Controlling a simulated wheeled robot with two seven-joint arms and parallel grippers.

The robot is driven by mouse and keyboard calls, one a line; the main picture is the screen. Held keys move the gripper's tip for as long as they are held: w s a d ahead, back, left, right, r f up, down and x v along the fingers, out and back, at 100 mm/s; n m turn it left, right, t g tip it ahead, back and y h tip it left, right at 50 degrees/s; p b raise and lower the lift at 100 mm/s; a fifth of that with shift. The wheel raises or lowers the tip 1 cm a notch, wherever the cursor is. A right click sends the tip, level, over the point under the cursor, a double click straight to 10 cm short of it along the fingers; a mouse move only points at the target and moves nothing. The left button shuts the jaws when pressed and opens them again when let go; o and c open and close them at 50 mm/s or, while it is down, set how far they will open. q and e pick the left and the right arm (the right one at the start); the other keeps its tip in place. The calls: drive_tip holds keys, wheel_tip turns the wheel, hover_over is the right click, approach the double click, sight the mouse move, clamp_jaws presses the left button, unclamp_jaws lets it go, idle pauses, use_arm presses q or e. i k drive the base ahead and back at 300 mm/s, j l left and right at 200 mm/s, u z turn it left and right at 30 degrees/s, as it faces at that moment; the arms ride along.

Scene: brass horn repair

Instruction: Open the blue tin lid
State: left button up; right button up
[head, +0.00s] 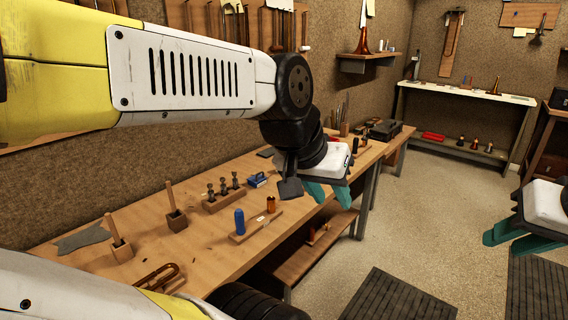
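A small blue box-shaped object (257,180), which looks like the blue tin, sits on the wooden workbench (190,255) near its back, beside a wooden block with several metal pegs. It is too small to tell whether its lid is open or shut. My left gripper (328,194) hangs right of it, at the bench's front edge. Its teal fingers are apart, with nothing seen between them. My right gripper (517,240) is at the right edge, over the floor and far from the bench. Its teal fingers are apart and it looks empty; part is cut off.
A wooden stand (256,226) with a blue cylinder (239,221) and an orange-brown one is near the bench front. Two wooden blocks with upright sticks (175,218) and a curved brass tube (158,277) stand further left. Open floor (440,215) lies to the right.

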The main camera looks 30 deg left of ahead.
sight(258, 178)
drive_tip(key=i+u, duration=0.6)
drive_tip(key=u, duration=0.2)
drive_tip(key=i+u, duration=0.2)
drive_tip(key=u, duration=0.3)
drive_tip(key=i+u, duration=0.2)
drive_tip(key=u, duration=0.3)
drive_tip(key=i+u, duration=0.15)
drive_tip(key=u, duration=0.35)
